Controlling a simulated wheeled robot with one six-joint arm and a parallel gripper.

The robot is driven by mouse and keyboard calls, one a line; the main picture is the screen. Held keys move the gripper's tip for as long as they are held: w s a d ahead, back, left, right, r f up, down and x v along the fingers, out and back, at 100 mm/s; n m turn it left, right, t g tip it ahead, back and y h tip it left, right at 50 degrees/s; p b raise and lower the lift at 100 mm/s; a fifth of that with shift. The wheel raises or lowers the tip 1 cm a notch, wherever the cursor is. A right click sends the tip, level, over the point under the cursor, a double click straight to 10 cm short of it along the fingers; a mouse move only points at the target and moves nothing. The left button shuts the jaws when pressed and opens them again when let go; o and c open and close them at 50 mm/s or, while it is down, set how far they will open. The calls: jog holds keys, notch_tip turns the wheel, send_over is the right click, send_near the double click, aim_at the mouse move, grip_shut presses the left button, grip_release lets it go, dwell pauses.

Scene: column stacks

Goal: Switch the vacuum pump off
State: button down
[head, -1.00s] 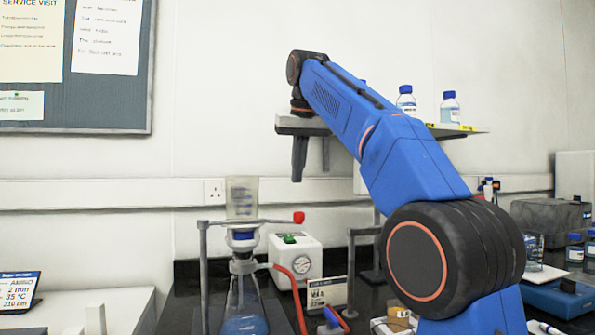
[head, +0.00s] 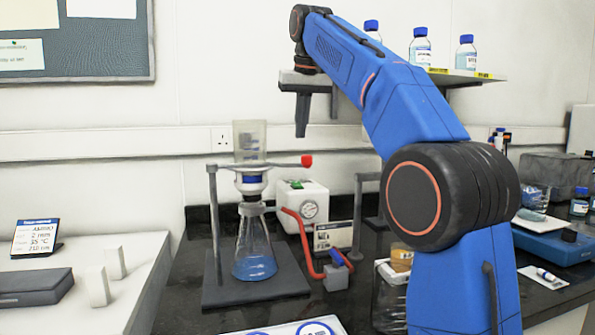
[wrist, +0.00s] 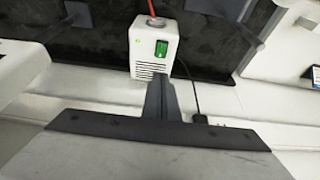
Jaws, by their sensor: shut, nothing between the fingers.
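The vacuum pump (head: 313,194) is a small white box with a round gauge on its front, behind the flask on the dark bench. A green switch (head: 296,185) sits on its top. In the wrist view the pump (wrist: 146,45) is at upper middle, with the lit green rocker switch (wrist: 161,48) and a slotted vent facing the camera. My gripper (head: 302,133) is shut and empty, pointing down above the pump and apart from it in the head view. In the wrist view its fingertips (wrist: 158,80) appear just below the switch.
A filter flask (head: 255,267) with blue liquid stands on a stand (head: 213,250) with a red-knobbed arm, left of the pump. A red hose (head: 303,240) runs from it to a grey valve block (head: 336,278). Bottles stand on a shelf (head: 455,74) behind my arm.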

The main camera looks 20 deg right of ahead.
aim_at(298, 184)
jog(key=x, duration=1.3)
jog(key=shift+s+f, duration=0.25)
jog(key=shift+f, duration=0.2)
jog(key=shift+w+f, duration=0.1)
jog(key=shift+f, duration=0.15)
jog(key=shift+s+f, duration=0.1)
jog(key=shift+s, duration=0.1)
jog(key=shift+s+f, duration=0.1)
jog(key=shift+s, duration=0.5)
jog(key=v, duration=1.8)
